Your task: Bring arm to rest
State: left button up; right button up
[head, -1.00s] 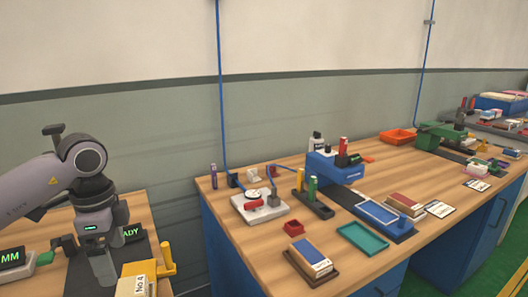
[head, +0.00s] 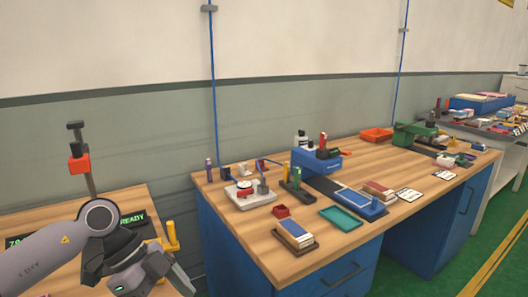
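My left arm comes in from the lower left of the head view, over the small wooden table (head: 25,218). My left gripper (head: 165,285) is low at the bottom edge, near the table's right end. Its fingers are partly cut off and small, so I cannot tell whether it is open or holding anything. My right arm and gripper are out of view.
A post with a red block (head: 79,164) rises behind my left arm. A display (head: 132,221) reads READY beside a yellow part (head: 171,235). A large wooden workbench (head: 258,228) with trays, blocks and tools stands right, past a narrow gap. Green floor (head: 430,280) is clear.

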pick_arm(q)
jog(key=s+d+r+m+h, duration=0.1)
jog(key=s+d+r+h, duration=0.1)
jog(key=d+h, duration=0.45)
jog(key=s+d+r+m+h, duration=0.1)
jog(key=s+d+r+h, duration=0.15)
jog(key=d+h, duration=0.35)
jog(key=w+a+f+n+t+y+p, duration=0.25)
jog(key=a+f+n+t+y, duration=0.7)
jog(key=n+t, duration=0.75)
jog(key=s+a+f+n+g+y, duration=0.1)
jog(key=s+a+f+g+y, duration=0.1)
jog(key=s+f, duration=0.4)
jog(key=s+a+f+n+g+y, duration=0.1)
jog(key=s+a+f+g+y, duration=0.2)
jog(key=f, duration=0.8)
jog(key=s+a+y, duration=0.2)
jog(key=s, duration=0.2)
jog(key=shift+a, duration=0.2)
